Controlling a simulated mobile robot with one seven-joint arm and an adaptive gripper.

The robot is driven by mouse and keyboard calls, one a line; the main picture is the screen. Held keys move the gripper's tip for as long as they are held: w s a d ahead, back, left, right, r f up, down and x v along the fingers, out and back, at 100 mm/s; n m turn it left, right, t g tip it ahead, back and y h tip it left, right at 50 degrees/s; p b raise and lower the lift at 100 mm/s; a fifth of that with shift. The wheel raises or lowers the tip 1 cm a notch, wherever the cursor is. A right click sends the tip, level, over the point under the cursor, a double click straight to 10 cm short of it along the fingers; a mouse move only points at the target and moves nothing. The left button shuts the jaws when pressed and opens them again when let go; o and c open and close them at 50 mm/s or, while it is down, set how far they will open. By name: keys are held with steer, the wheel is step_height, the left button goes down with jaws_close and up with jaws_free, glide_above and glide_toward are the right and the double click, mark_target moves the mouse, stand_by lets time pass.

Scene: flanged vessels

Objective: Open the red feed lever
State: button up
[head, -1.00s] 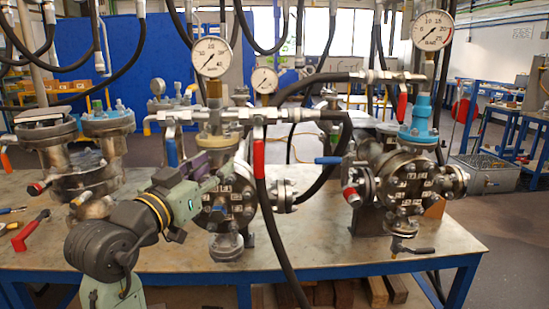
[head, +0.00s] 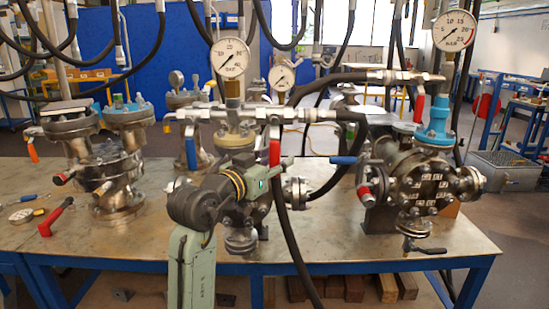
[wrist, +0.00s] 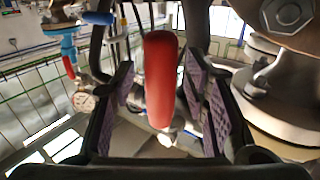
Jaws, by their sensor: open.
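The red lever (head: 274,152) hangs down from the pipework in front of the middle vessel (head: 240,215). In the wrist view its red handle (wrist: 161,75) lies between the two purple-padded fingers of my gripper (wrist: 163,100). The fingers are open, with a visible gap on both sides of the handle. I cannot tell how deep the handle sits between them. In the head view my wrist is just below and left of the lever, and my fingers are hard to make out.
A black hose (head: 292,245) hangs just right of the lever. A pressure gauge (head: 229,57) stands above the middle vessel. The right vessel (head: 425,180) has a blue handle (head: 343,160) and another red lever (head: 419,108). Loose tools, including a red-handled one (head: 56,217), lie on the table's left.

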steer(key=shift+c, duration=0.2)
jaws_close()
stand_by(0.4)
stand_by(0.3)
